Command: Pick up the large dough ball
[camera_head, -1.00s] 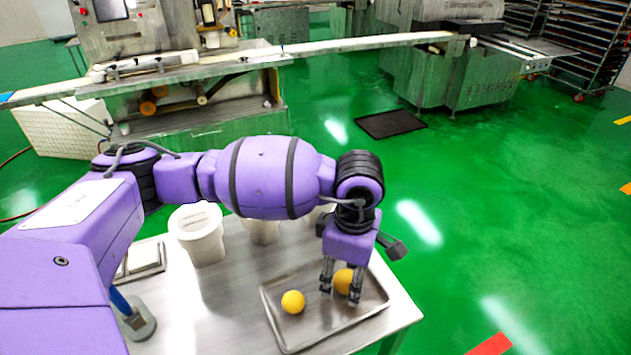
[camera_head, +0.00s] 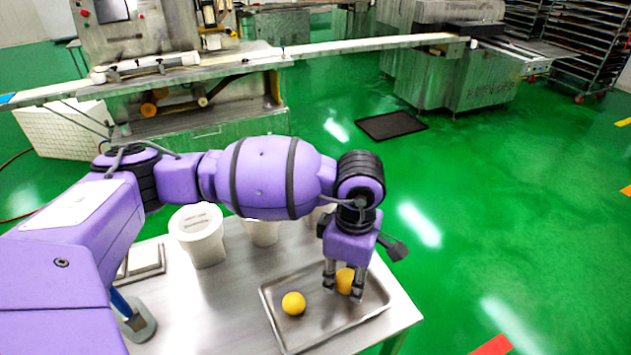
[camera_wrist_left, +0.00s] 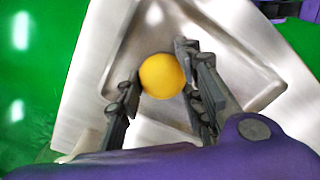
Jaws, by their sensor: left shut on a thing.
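The large dough ball (camera_head: 345,280) is yellow and sits at the right part of a metal tray (camera_head: 312,328). My left gripper (camera_head: 344,292) points down over the tray and is shut on this ball, which its fingers partly hide in the head view. In the left wrist view the ball (camera_wrist_left: 162,76) shows between the two dark fingers (camera_wrist_left: 164,82). I cannot tell whether the held ball is clear of the tray floor. My right gripper is not in view.
The tray lies on a steel table (camera_head: 215,310). White tubs (camera_head: 200,238) stand behind and left of it, partly behind my arm. A conveyor machine (camera_head: 190,100) stands at the back. Green floor (camera_head: 480,220) is open to the right.

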